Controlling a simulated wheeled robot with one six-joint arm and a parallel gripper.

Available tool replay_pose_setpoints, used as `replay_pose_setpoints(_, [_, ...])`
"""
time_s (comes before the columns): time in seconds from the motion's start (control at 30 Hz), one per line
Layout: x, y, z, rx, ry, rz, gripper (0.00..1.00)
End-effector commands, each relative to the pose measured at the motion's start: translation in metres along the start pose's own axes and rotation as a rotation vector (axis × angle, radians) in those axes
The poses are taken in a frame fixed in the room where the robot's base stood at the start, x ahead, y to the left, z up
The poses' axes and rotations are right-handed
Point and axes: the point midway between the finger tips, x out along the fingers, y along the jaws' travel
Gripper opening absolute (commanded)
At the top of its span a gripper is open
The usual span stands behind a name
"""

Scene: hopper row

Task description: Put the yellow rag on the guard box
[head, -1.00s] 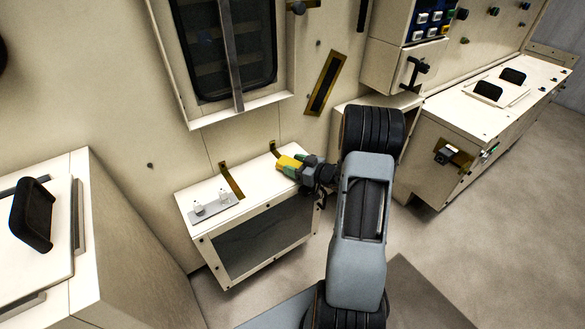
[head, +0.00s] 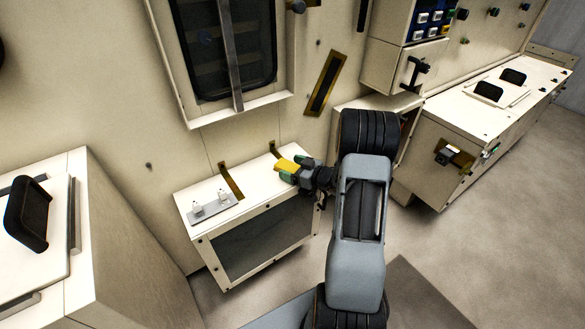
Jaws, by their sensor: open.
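The yellow rag (head: 286,166) lies at the right end of the top of a low cream box with a dark front window, which looks like the guard box (head: 236,211). My gripper (head: 290,170) is at the rag, its green-tipped fingers apart on either side of it. The rag's right part is partly hidden by the gripper. I cannot tell whether the fingers touch the rag.
A grey plate with two small white fittings (head: 210,207) sits on the box's left part. Brass strips (head: 231,181) stand at its back edge. A cream cabinet with a black handle (head: 27,214) is at the left. Open floor (head: 480,240) lies to the right.

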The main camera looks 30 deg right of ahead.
Motion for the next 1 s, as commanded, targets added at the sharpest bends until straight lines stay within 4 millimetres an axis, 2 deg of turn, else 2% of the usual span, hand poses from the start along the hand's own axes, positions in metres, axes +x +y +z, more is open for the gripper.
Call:
replay_pose_setpoints(0.27, [-0.004, 0.001, -0.009, 0.0, 0.0, 0.002, 0.84])
replay_pose_setpoints(0.7, [-0.086, 0.001, -0.008, 0.001, 0.0, 0.005, 0.84])
replay_pose_setpoints(0.9, [-0.111, 0.001, -0.007, 0.0, 0.0, 0.003, 0.84])
replay_pose_setpoints(1.0, [-0.115, 0.001, -0.008, -0.007, -0.009, 0.008, 0.84])
